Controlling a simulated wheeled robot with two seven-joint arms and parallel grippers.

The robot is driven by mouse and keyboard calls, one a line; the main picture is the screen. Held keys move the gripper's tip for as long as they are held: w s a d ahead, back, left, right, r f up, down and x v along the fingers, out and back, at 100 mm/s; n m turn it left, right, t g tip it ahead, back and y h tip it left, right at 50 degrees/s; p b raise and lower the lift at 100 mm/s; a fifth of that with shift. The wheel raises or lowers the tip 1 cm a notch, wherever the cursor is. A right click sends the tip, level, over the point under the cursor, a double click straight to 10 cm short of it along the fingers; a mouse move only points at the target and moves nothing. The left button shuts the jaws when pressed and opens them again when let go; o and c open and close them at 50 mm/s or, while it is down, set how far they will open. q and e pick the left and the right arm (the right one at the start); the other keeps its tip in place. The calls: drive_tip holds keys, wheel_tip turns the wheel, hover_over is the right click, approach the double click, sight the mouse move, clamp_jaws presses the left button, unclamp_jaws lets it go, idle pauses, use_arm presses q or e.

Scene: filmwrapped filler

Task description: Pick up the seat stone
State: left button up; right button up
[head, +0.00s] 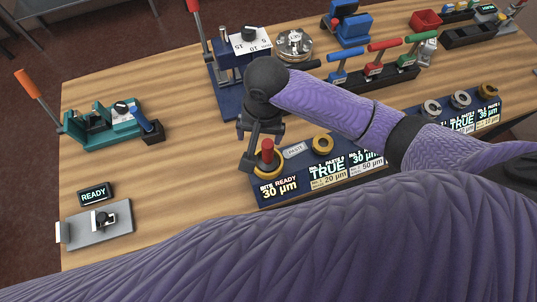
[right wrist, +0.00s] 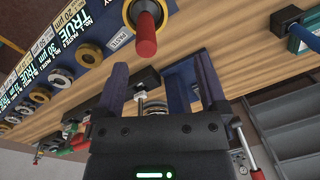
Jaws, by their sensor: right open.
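An upright red-handled piece (head: 267,149), which I take to be the seat stone, stands in a yellow ring (head: 272,172) at the left end of a dark blue rack (head: 290,191). The label below it reads BITE READY 30 µm. In the right wrist view the red handle (right wrist: 146,38) points toward the camera, ahead of the fingertips. My right gripper (head: 262,143) is over the piece, fingers apart and pointing down. In the wrist view the gripper (right wrist: 162,65) has nothing clamped between its fingers. My left gripper is not in view.
A PASTE plate (head: 294,151) and another yellow ring (head: 323,142) sit right beside the piece. A blue press (head: 228,75) stands behind. A teal fixture (head: 100,124) and a grey block (head: 100,225) stand at left. Bare wood lies between them and the rack.

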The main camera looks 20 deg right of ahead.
sight(268, 144)
drive_tip(key=shift+w+d+f+m+h, duration=0.1)
drive_tip(key=shift+w+d+m+h, duration=0.15)
drive_tip(key=shift+w+d+m, duration=0.25)
drive_tip(key=shift+w+d+m+h, duration=0.3)
drive_tip(key=shift+d+m, duration=0.2)
drive_tip(key=shift+d, duration=0.1)
drive_tip(key=f, duration=0.3)
drive_tip(key=f+b, duration=0.1)
drive_tip(key=f, duration=0.5)
drive_tip(key=shift+s+a, duration=0.1)
drive_tip(key=shift+s, duration=0.15)
clamp_jaws()
